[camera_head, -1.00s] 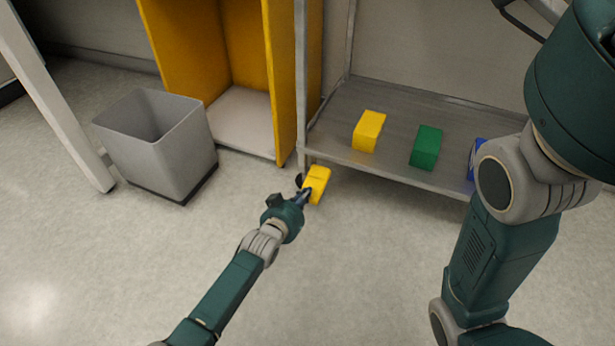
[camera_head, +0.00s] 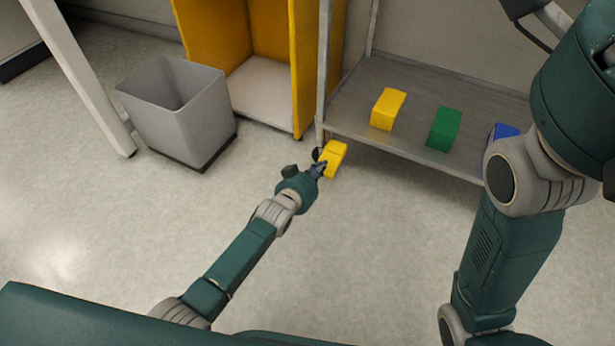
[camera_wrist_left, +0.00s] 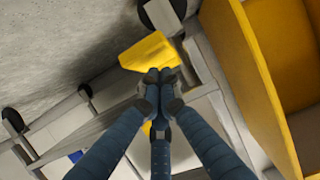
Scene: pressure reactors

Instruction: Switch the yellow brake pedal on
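The yellow brake pedal (camera_head: 336,157) sits low at the near left corner of the metal shelf cart, beside a dark caster. In the left wrist view the yellow pedal (camera_wrist_left: 149,52) lies just beyond the fingertips. My left gripper (camera_head: 320,169) is at the pedal's near left side. In the left wrist view its fingers (camera_wrist_left: 162,78) are brought together with nothing seen between them. They overlap the pedal's lower edge, and I cannot tell whether they touch it. My right arm fills the right side of the head view; its gripper is out of view.
The metal cart (camera_head: 365,142) carries a yellow block (camera_head: 388,108), a green block (camera_head: 444,128) and a blue block (camera_head: 503,131). A yellow cabinet (camera_head: 303,75) stands left of it. A grey bin (camera_head: 180,115) stands further left. The floor in front is clear.

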